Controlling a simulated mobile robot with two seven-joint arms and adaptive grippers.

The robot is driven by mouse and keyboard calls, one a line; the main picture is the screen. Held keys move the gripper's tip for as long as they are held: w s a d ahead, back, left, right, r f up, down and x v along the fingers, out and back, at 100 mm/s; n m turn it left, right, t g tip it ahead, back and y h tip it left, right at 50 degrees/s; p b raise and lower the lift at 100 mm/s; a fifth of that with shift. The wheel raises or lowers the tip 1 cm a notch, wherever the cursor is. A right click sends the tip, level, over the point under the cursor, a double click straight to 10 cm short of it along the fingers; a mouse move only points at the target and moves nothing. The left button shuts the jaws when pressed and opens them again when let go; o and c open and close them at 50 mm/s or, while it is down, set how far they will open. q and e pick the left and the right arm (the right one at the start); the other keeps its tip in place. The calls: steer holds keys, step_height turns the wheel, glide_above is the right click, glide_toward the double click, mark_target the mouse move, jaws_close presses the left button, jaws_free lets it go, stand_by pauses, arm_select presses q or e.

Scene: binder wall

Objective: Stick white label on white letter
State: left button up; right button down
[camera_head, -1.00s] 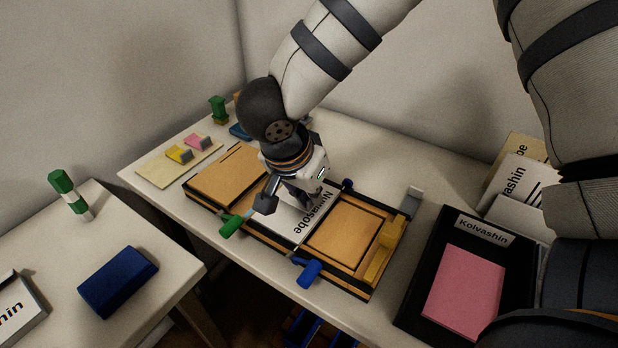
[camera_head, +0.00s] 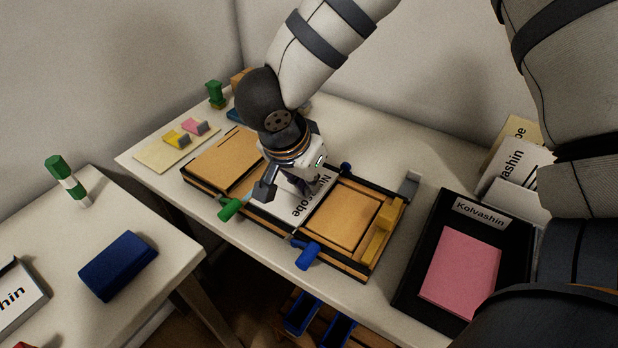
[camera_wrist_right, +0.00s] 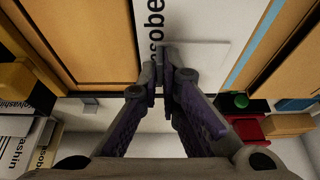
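The white letter (camera_head: 277,212) lies in the wooden frame on the table, with a printed name ending in "sobe". In the right wrist view the letter (camera_wrist_right: 118,45) spans the top middle. A pale rectangle, apparently the white label (camera_wrist_right: 205,56), lies over the letter beside the printing. My right gripper (camera_head: 307,190) is over the letter. In the wrist view its fingertips (camera_wrist_right: 164,72) are together at the label's left edge. I cannot tell whether they touch the label, and nothing is clearly held between them. My left gripper is not in view.
Wooden blocks (camera_head: 343,220) flank the letter, with a blue handle (camera_head: 306,254) and green handle (camera_head: 231,209) at the frame's front. A black tray (camera_head: 425,272) with a pink sheet (camera_head: 461,275) stands right. A blue block (camera_head: 118,266) lies on the left table.

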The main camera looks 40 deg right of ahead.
steer(key=c, duration=1.7)
jaws_free()
steer(key=shift+f, duration=0.1)
steer(key=v, duration=1.2)
